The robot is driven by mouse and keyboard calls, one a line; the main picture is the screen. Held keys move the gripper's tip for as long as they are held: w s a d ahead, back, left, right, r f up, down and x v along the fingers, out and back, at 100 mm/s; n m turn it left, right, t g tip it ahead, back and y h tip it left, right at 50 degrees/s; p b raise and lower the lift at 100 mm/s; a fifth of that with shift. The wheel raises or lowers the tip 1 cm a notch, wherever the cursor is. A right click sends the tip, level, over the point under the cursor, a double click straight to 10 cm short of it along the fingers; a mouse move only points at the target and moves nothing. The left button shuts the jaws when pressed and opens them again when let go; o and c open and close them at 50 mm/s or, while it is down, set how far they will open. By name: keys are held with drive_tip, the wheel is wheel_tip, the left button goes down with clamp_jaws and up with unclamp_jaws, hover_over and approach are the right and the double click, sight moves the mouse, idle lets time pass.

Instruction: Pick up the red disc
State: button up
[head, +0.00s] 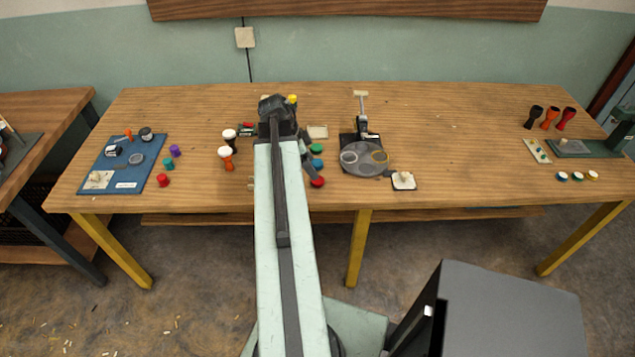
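A red disc (317,182) lies on the wooden table (455,150), just right of my arm and near the table's front. A teal disc (317,163) and a green disc (316,148) lie behind it in a rough row. My arm reaches over the table, and its dark end bends down on the right side. My gripper (309,172) seems to be the dark part just left of the discs, close to the red one. Its fingers are too small and dark to tell whether they are open or whether they touch the disc.
A red knob-like piece (163,180) stands by a blue board (118,165) at left. Small goblet drums (226,157) stand left of my arm. A dark stand with a round grey plate (365,168) is to the right. The table's right middle is clear.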

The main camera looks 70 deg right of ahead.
sight(318, 180)
drive_tip(key=b+x, duration=0.5)
drive_tip(key=w+b+x, duration=0.1)
drive_tip(key=b+x, duration=0.1)
drive_tip(key=x, duration=0.1)
drive_tip(key=shift+f+b, duration=0.2)
drive_tip(key=shift+b, duration=0.15)
drive_tip(key=shift+a+r, duration=0.1)
drive_tip(key=shift+r, duration=0.1)
drive_tip(key=c, duration=1.4)
